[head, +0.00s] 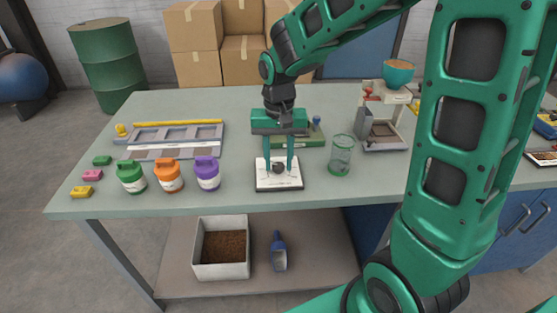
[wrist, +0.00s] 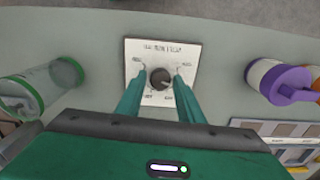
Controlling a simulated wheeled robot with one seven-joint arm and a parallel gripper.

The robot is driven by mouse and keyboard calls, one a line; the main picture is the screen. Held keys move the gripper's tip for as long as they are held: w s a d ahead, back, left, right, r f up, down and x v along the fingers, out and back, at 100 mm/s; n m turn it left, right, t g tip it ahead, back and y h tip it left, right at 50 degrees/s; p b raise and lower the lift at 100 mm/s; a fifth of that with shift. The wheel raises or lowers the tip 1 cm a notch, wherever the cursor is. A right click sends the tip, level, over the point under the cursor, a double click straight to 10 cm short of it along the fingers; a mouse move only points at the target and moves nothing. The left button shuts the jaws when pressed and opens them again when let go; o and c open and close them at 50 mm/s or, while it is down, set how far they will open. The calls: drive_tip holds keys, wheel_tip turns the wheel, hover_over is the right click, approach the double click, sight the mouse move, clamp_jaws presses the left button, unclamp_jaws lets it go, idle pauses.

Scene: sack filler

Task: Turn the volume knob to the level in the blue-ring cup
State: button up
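The volume knob is a dark round knob (head: 279,168) on a white panel (head: 264,183) near the table's front edge. In the wrist view the knob (wrist: 160,78) sits in the middle of the panel (wrist: 150,50), with small labels around it too small to read. My gripper (head: 278,170) points down over the panel, its green fingers (wrist: 160,70) one on each side of the knob. They look apart, with narrow gaps to the knob. A clear cup with a green ring (head: 341,157) stands right of the panel. I make out no blue-ring cup.
Green, orange and purple lidded jars (head: 168,177) stand left of the panel. A grey tray (head: 177,134) lies behind them. A filler stand with a teal bowl (head: 398,74) is at the back right. A bin (head: 221,267) and a blue scoop (head: 279,252) are on the shelf below.

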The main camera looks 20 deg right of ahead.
sight(279, 165)
drive_tip(key=shift+o, duration=0.7)
wheel_tip(279, 165, up, 11)
drive_tip(key=shift+f, duration=0.15)
idle(0.3)
drive_tip(key=s+d+f+m, duration=0.1)
drive_tip(key=s+d+f, duration=0.1)
drive_tip(key=s+d, duration=0.6)
drive_tip(key=s+d+f+m, duration=0.1)
drive_tip(key=s+d+f, duration=0.2)
drive_tip(key=s+d, duration=0.6)
drive_tip(key=s, duration=0.7)
drive_tip(key=shift+d+f, duration=0.15)
drive_tip(key=shift+d, duration=0.1)
